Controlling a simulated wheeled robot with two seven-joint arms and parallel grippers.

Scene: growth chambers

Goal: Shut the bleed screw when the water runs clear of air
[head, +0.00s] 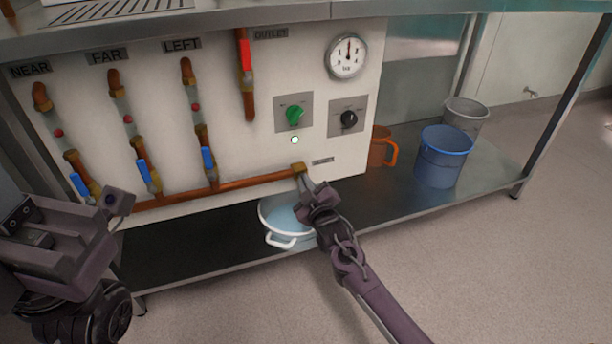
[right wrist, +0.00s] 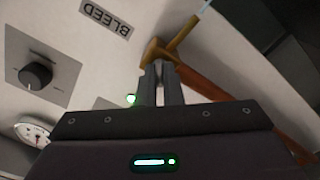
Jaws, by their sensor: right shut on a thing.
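My right gripper (head: 304,181) is shut on the bleed screw at the brass fitting (head: 298,168) on the right end of the copper pipe. In the right wrist view my right gripper's fingers (right wrist: 161,75) close against the brass fitting (right wrist: 154,50), and hide the screw. A brass spout (right wrist: 184,33) leads off it, with a pale blue-white streak (right wrist: 206,7) at its tip, perhaps water; air in it cannot be made out. A white basin (head: 265,213) holding pale blue water stands below. My left gripper (head: 65,225) is at the lower left, away from the pipes; its jaw opening is unclear.
The panel has a BLEED label (right wrist: 106,18), a lit green-white lamp (head: 294,140), a green knob (head: 295,115), a black knob (head: 348,119) and a gauge (head: 347,56). Blue-handled valves are at left. An orange jug (head: 378,150) and blue bucket (head: 440,160) stand right of the basin.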

